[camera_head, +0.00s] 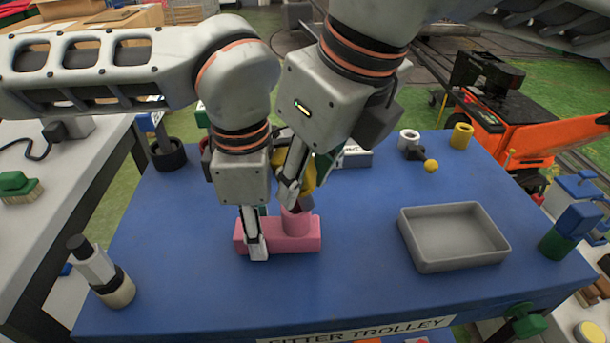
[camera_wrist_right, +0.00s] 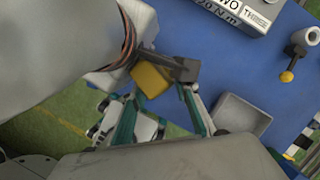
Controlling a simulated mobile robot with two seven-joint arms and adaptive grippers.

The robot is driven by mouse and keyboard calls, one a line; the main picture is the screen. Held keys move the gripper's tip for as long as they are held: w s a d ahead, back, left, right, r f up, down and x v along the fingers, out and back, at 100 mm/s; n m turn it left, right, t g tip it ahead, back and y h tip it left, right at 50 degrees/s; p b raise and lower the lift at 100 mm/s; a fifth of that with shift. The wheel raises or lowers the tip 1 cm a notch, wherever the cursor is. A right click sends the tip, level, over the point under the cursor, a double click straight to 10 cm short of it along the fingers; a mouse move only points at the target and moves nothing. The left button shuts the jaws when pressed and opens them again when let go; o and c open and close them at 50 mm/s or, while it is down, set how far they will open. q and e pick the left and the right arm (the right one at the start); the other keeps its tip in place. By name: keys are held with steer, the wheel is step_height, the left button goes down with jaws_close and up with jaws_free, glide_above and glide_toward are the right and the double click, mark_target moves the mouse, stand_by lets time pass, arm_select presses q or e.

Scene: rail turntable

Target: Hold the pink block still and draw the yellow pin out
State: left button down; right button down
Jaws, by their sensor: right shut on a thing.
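The pink block (camera_head: 305,235) lies on the blue table, with a round pink boss (camera_head: 295,220) rising from its top. My left gripper (camera_head: 257,235) points down at the block's left end. One finger lies against the front face and the other is mostly hidden behind, so it appears shut on the block. My right gripper (camera_head: 297,190) is above the boss, shut on the yellow pin (camera_head: 309,175), whose yellow part is mostly hidden by the fingers. The pin also shows in the right wrist view (camera_wrist_right: 151,80). I cannot tell how deep it sits in the boss.
A grey tray (camera_head: 410,245) is on the right, its inside empty. A bottle-like tool (camera_head: 97,266) stands front left. The table between block and tray is clear.

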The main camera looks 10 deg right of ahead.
arm_select(q)
steer(key=shift+s+f, duration=0.5)
arm_select(e)
steer(key=shift+t, duration=0.3)
steer(key=shift+w+a+r, duration=0.1)
steer(key=shift+w+r, duration=0.05)
steer(key=shift+r, duration=0.95)
steer(key=shift+w+a+r, duration=0.1)
steer(key=shift+w+r, duration=0.05)
steer(key=shift+r, duration=1)
steer(key=shift+w+a+r, duration=0.1)
steer(key=shift+w+r, duration=0.05)
steer(key=shift+r, duration=0.95)
arm_select(q)
steer(key=c, duration=1.4)
jaws_free()
steer(key=r, duration=0.8)
steer(key=shift+w+d, duration=0.15)
steer(key=shift+w, duration=0.15)
arm_select(e)
steer(key=shift+f, duration=0.25)
arm_select(q)
steer(key=shift+w+r, duration=0.2)
steer(key=shift+r, duration=0.5)
arm_select(e)
steer(key=shift+s+f, duration=0.1)
steer(key=shift+s, duration=0.05)
